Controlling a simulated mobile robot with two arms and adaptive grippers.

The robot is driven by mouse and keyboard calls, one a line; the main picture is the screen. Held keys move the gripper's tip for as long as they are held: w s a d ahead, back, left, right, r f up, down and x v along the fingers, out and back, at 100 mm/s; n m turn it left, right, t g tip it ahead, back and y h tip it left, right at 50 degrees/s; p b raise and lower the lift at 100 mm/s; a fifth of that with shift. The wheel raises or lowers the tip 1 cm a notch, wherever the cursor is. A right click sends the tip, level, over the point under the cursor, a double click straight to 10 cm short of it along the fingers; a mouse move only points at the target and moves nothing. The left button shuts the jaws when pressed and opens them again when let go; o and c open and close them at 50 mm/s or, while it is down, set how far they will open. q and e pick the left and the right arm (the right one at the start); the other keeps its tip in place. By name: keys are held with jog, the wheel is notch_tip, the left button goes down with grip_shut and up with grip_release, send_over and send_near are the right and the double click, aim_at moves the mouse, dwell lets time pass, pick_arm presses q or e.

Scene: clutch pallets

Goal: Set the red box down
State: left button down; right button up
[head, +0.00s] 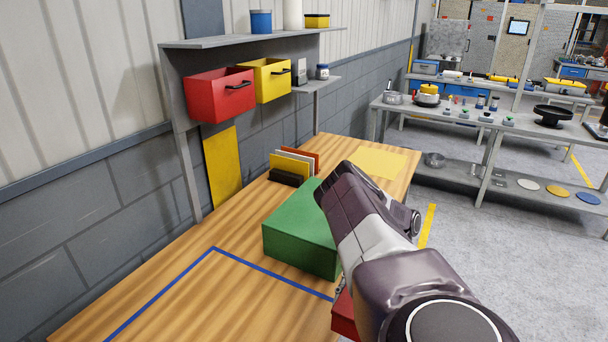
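A red box (343,316) shows only in part at the bottom of the head view, beside the front edge of the wooden table (190,305). My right arm covers most of it. I cannot tell whether it is held or rests on something. The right arm comes in from the lower right and crosses over the table edge, but its gripper fingers are hidden. My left gripper is out of view. A blue tape outline (160,290) marks a bare area of the table to the left of the red box.
A green box (300,230) stands on the table just beyond the tape outline. Behind it are a file holder (287,178) and a yellow sheet (378,162). Red (220,95) and yellow (268,80) bins hang under the wall shelf. The taped area is clear.

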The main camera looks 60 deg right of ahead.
jog(key=d+r+n+g, duration=0.1)
jog(key=s+d+r+n+g, duration=0.1)
jog(key=d, duration=0.1)
jog(key=shift+s+r+h, duration=0.1)
jog(key=shift+h, duration=0.2)
jog(key=shift+d+r+n+g+h+p, duration=0.8)
jog(key=shift+d+r+n+g+h, duration=3.45)
jog(key=shift+r+n+g+h, duration=1.45)
jog(key=w+r+n+t+h+p, duration=0.1)
jog(key=w+r+n+t+h, duration=0.1)
jog(key=w+r+n+h, duration=0.65)
jog(key=n+t+h+p, duration=0.3)
jog(key=n+t+h, duration=0.2)
jog(key=n+t, duration=1.35)
send_over(247, 341)
jog(key=s+a, duration=0.2)
notch_tip(247, 341, down, 11)
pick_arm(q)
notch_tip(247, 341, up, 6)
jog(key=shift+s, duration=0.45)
pick_arm(e)
jog(key=f, duration=1.9)
jog(key=shift+d+f, duration=0.2)
jog(key=shift+f, duration=0.1)
